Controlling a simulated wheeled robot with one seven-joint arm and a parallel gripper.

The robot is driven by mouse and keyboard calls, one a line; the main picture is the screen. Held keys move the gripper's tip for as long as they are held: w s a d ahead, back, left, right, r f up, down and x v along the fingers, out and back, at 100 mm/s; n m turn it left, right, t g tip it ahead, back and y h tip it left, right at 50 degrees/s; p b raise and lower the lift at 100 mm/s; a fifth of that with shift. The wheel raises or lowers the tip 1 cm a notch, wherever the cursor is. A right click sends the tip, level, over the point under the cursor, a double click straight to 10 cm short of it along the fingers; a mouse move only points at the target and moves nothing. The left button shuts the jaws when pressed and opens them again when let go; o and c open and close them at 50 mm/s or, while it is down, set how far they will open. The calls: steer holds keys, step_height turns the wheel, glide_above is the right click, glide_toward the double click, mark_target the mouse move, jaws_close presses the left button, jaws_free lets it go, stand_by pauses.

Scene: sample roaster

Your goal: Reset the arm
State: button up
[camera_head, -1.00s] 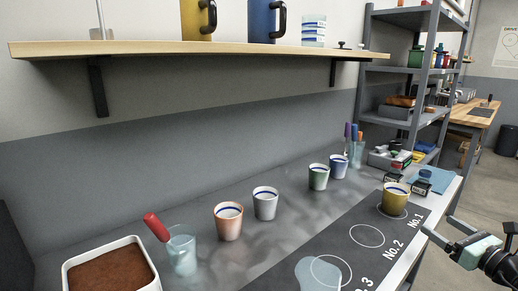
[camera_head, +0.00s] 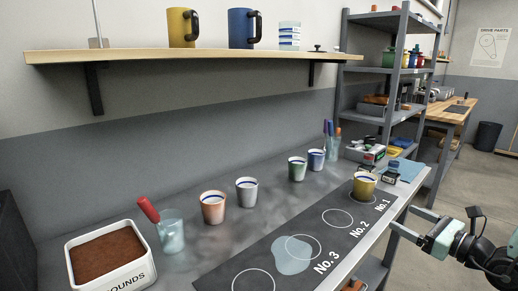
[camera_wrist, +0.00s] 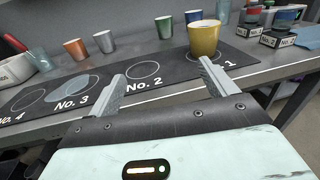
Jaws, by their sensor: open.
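My gripper (camera_head: 413,224) is open and empty beyond the front edge of the counter, at the right of the head view. In the wrist view my gripper (camera_wrist: 160,82) shows its two fingers spread apart, with the mat ahead of them. A yellow cup (camera_head: 364,185) stands upright on the No. 1 spot of the dark mat (camera_head: 318,243). The yellow cup also shows in the wrist view (camera_wrist: 204,38), behind the right fingertip; I cannot tell the exact gap.
An orange cup (camera_head: 213,208), a grey cup (camera_head: 246,192), a green cup (camera_head: 297,168) and a blue cup (camera_head: 316,160) stand behind the mat. A grounds bin (camera_head: 108,258) and a glass (camera_head: 171,232) are at left. A pale puddle (camera_head: 292,256) covers part of No. 3. A shelf (camera_head: 200,55) overhangs the counter.

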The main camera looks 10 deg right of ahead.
steer(key=s+a+r+n+g+y+p, duration=0.1)
steer(key=s+a+r+n+g+y, duration=0.15)
steer(key=a+n+g, duration=0.5)
steer(key=s+a+r+n+g+y+p, duration=0.1)
steer(key=s+a+r+n+g+y, duration=0.2)
steer(key=a, duration=0.7)
steer(key=s+a+r+n+g+y+p, duration=0.2)
steer(key=a+n+g, duration=0.35)
steer(key=a, duration=0.35)
steer(key=s+a+r+n+h+p, duration=0.2)
steer(key=s+n+h, duration=0.4)
steer(key=n, duration=0.5)
steer(key=s+a+r+n+h+p, duration=0.3)
steer(key=s+a+r+n+h, duration=0.2)
steer(key=n, duration=0.6)
steer(key=s+a+h, duration=0.1)
steer(key=s+h, duration=0.1)
steer(key=s, duration=0.1)
steer(key=shift+s+a+n+g, duration=0.3)
steer(key=shift+s+a+n, duration=0.05)
steer(key=shift+a+n, duration=0.05)
